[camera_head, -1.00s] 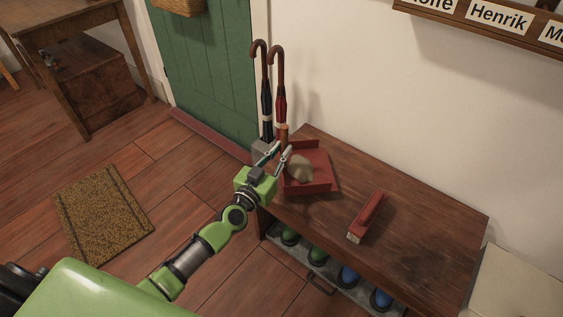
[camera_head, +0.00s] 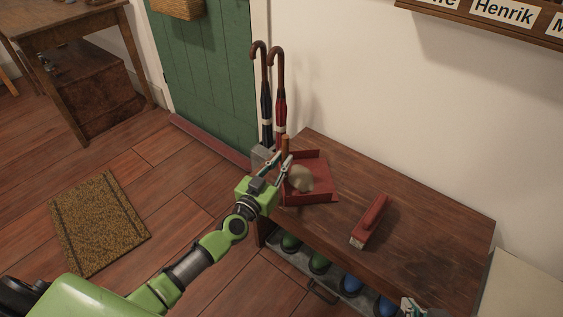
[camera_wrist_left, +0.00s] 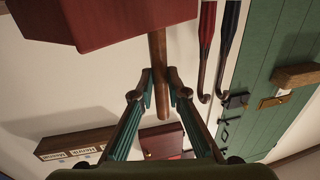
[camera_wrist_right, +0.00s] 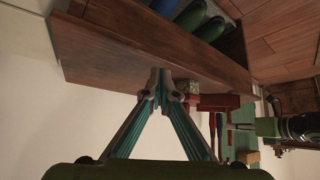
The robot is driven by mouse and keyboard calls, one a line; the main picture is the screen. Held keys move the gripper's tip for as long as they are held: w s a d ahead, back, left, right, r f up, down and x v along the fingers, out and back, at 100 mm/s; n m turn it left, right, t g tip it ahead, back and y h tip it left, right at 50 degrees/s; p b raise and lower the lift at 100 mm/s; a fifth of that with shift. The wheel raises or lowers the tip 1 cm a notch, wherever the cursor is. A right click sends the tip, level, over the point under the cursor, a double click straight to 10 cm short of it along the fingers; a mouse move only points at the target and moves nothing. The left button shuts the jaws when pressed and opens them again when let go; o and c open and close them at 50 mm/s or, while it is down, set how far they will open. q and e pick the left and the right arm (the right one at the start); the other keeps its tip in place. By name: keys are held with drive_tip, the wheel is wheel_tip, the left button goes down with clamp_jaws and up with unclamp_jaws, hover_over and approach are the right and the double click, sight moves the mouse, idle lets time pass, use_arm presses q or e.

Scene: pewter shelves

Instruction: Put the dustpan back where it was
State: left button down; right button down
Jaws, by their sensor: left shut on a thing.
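The red dustpan (camera_head: 322,172) is at the left end of the dark wooden bench, with a grey-brown clump (camera_head: 300,178) in its pan. My left gripper (camera_head: 276,163) is shut on its wooden handle. In the left wrist view the dustpan (camera_wrist_left: 110,20) shows at the top, its handle (camera_wrist_left: 158,85) between the fingertips (camera_wrist_left: 159,76). I cannot tell whether the pan touches the bench top. My right gripper (camera_head: 412,306) is at the bottom right, by the bench's front edge. Its fingertips (camera_wrist_right: 160,85) meet with nothing between them in the right wrist view.
A red hand brush (camera_head: 370,222) lies on the bench (camera_head: 430,230). Two umbrellas (camera_head: 273,100) stand in a grey holder (camera_head: 262,155) behind my left gripper. Boots (camera_head: 350,280) stand below the bench. The bench top right of the brush is clear.

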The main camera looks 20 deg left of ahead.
use_arm(q)
drive_tip(key=c, duration=2)
unclamp_jaws()
drive_tip(key=shift+f, duration=0.1)
use_arm(e)
drive_tip(key=shift+w+a+r, duration=0.15)
drive_tip(key=shift+w+r, duration=0.1)
drive_tip(key=shift+w, duration=0.15)
